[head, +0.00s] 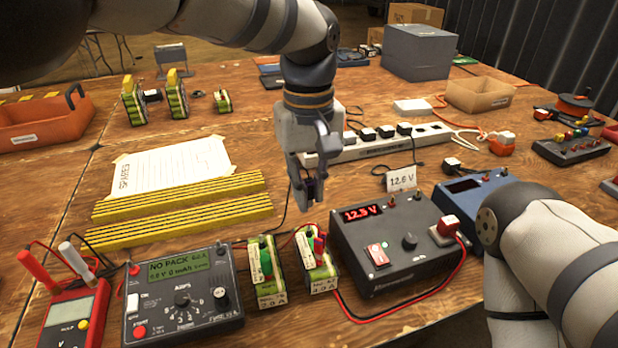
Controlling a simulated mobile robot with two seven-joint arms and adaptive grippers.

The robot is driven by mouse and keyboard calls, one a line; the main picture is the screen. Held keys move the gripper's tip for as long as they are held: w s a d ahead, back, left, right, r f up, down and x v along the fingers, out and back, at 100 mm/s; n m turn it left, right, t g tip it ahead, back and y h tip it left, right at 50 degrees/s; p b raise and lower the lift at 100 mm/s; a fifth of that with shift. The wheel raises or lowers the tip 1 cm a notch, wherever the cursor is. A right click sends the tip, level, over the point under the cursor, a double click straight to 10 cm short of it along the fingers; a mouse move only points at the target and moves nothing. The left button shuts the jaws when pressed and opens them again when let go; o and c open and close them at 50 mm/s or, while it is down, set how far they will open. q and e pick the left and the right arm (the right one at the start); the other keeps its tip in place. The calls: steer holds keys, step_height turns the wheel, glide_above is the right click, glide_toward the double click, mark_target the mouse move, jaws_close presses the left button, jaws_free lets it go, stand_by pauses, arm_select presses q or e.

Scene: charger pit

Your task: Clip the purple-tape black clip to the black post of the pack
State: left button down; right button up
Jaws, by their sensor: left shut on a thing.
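My left gripper (308,192) points down above the bench and is shut on a small dark clip (313,186) with a hint of purple on it. The clip is mostly hidden by the fingers. In the picture, just below it, stands a green and yellow pack (320,274) with a red clip (319,246) on its top. A second similar pack (268,290) with a green clip (265,262) stands to its left. The held clip is apart from both packs. I cannot make out a black post clearly on either pack. My right gripper is out of view.
A charger reading "NO PACK" (190,322) and a red meter (72,320) stand left of the packs. Yellow strips (175,215) and a white power strip (370,148) lie behind.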

mark_target(309, 224)
arm_select(q)
steer(key=shift+f, duration=2.75)
steer(key=shift+r, duration=0.1)
steer(key=shift+f, duration=0.3)
steer(key=c, duration=1.5)
jaws_free()
steer(key=shift+o, duration=0.9)
